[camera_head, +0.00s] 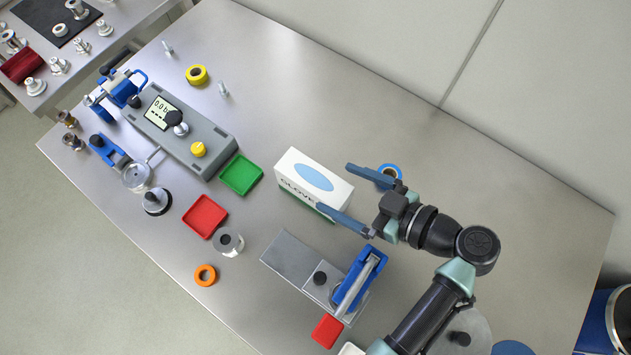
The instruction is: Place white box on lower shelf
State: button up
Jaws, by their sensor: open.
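The white box (325,173) is a glove box with a blue oval on top and the letters "GLOVE" on its front side. It stands on the steel table (420,150) near the middle of the view. My gripper (346,191) is open. Its two blue fingers reach left toward the right end of the box, one at the far side and one at the near front corner. The near finger overlaps the box's lower edge in the picture; I cannot tell whether it touches. A lower shelf is not seen in this view.
A blue clamp device (357,280) with a metal plate stands close below my gripper. A blue tape roll (390,172) lies behind it. Green (241,175) and red (205,216) trays and a grey instrument (180,137) stand left. The table's upper right is clear.

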aim_at(325, 184)
jog(key=shift+f, duration=0.7)
jog(key=shift+w+a+f, duration=0.1)
jog(key=shift+a+f, duration=0.1)
jog(key=shift+f, duration=0.05)
jog(key=p+x, duration=0.2)
jog(key=x, duration=0.4)
jog(key=shift+w+a+f, duration=0.3)
jog(key=shift+a, duration=0.05)
jog(key=shift+r, duration=0.1)
grip_shut()
